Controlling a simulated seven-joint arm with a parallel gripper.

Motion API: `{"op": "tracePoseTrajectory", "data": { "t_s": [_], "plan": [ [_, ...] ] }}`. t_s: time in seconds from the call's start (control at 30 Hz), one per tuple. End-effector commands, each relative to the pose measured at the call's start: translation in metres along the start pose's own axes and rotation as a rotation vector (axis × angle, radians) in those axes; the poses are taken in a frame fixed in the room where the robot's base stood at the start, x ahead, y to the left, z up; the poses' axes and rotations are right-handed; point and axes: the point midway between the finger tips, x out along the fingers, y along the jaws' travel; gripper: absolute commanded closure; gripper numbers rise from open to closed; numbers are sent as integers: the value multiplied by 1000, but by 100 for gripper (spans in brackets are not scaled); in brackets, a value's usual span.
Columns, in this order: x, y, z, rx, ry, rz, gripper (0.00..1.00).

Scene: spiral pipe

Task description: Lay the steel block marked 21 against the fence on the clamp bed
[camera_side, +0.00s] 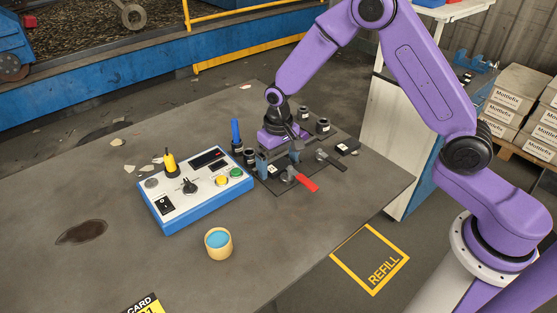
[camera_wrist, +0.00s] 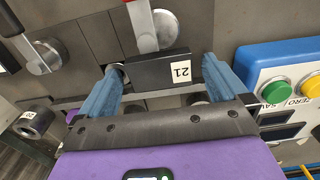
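In the wrist view the dark steel block marked 21 (camera_wrist: 160,71) lies between the two blue fingers of my gripper (camera_wrist: 164,66). A narrow gap shows between each finger and the block's ends, so the gripper looks open around it. In the side view my gripper (camera_side: 279,160) points down over the dark clamp bed (camera_side: 268,184), and the block is hard to make out between the fingers. A toggle clamp with a red handle (camera_side: 305,182) stands at the front of the bed; its steel arm (camera_wrist: 143,28) reaches toward the block. I cannot tell the fence apart clearly.
A blue-edged control box (camera_side: 196,190) stands left of the bed. A second clamp handle (camera_side: 329,159), a labelled dark piece (camera_side: 346,147), and dark cylinders (camera_side: 322,126) are close by. A yellow cup (camera_side: 219,243) stands in front. The left tabletop is mostly free.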

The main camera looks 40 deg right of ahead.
Motion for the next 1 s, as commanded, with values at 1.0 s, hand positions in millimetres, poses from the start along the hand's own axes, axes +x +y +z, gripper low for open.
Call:
{"op": "tracePoseTrajectory", "data": {
  "t_s": [1.0],
  "plan": [
    [-120,0,0,-1,2,-1,0]
  ]
}}
